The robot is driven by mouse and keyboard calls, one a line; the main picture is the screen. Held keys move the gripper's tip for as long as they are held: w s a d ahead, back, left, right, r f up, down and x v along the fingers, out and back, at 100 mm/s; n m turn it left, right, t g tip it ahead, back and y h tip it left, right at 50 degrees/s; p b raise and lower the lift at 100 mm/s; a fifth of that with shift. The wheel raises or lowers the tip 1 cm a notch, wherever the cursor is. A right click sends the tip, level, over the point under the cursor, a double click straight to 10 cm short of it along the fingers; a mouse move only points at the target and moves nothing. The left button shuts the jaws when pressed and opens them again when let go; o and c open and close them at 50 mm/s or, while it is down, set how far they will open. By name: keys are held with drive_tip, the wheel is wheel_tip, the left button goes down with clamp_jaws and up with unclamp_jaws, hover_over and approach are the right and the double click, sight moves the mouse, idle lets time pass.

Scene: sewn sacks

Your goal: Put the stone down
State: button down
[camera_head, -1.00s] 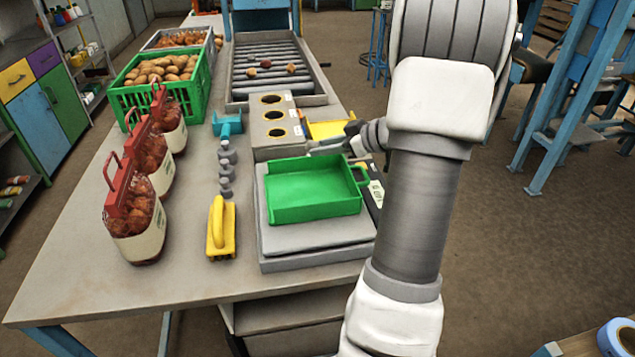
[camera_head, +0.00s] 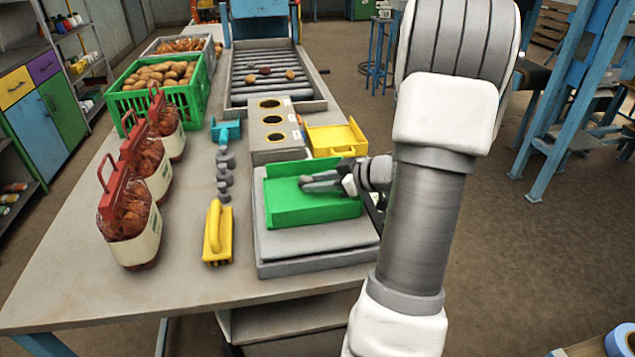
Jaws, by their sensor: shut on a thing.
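My gripper (camera_head: 318,182) is over the green tray (camera_head: 290,211), inside its outline in the picture, with its fingers pointing left. It is shut on the stone, a small dull grey-brown thing at the fingertips that is hard to tell from the fingers at this size. I cannot tell whether the stone touches the tray floor. The green tray sits on the grey scale (camera_head: 320,252) on the table. No other item shows in the tray.
A yellow tray (camera_head: 335,138) and a grey block with three holes (camera_head: 285,147) stand behind the green tray. A yellow-handled tool (camera_head: 218,235) and red-topped sacks (camera_head: 131,225) are to the left. Behind are a green crate (camera_head: 150,105) and a roller conveyor (camera_head: 265,88) with several lumps.

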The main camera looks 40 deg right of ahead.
drive_tip(key=c, duration=0.5)
unclamp_jaws()
drive_tip(key=shift+f, duration=0.1)
drive_tip(key=shift+c, duration=0.2)
drive_tip(key=shift+r, duration=0.2)
drive_tip(key=p+v, duration=0.2)
drive_tip(key=v, duration=1)
